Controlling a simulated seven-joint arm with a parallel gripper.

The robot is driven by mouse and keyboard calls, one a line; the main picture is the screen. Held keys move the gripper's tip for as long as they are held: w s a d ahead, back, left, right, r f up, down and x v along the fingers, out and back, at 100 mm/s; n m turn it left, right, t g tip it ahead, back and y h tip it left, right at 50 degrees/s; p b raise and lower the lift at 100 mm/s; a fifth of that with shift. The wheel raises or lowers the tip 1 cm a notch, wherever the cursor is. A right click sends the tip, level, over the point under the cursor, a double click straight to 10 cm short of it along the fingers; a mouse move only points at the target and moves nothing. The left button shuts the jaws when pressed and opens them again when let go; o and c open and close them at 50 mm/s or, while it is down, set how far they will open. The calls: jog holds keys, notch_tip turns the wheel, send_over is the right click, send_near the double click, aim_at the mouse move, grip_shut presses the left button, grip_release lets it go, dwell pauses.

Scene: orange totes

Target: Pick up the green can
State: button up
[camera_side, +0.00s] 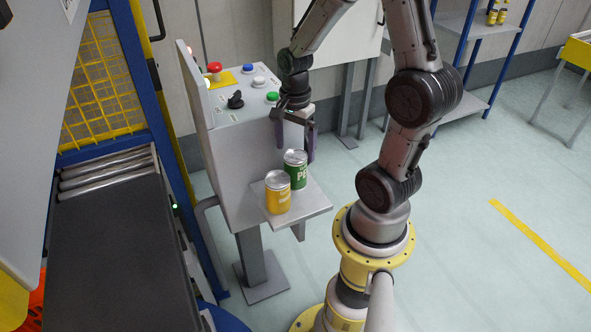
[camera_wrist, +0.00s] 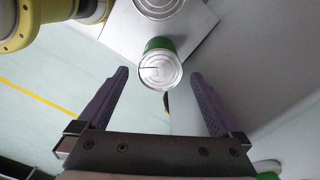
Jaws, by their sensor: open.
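The green can (camera_side: 296,170) stands upright on a small grey shelf (camera_side: 309,206) on the front of the control console. In the wrist view the green can (camera_wrist: 160,68) shows its silver lid, centred ahead of and between my fingers. My gripper (camera_side: 296,143) is above the can with its purple fingers pointing down. In the wrist view my gripper (camera_wrist: 160,95) is open and nothing is held in it. Whether a finger touches the can I cannot tell.
A yellow can (camera_side: 278,192) stands close beside the green can; its lid shows at the top of the wrist view (camera_wrist: 158,5). The console (camera_side: 235,150) with buttons and a joystick rises behind the shelf. A dark conveyor (camera_side: 118,255) runs at the left.

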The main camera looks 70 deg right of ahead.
aim_at(295, 156)
jog(key=shift+f, duration=3.35)
jog(key=shift+r, duration=0.1)
grip_shut()
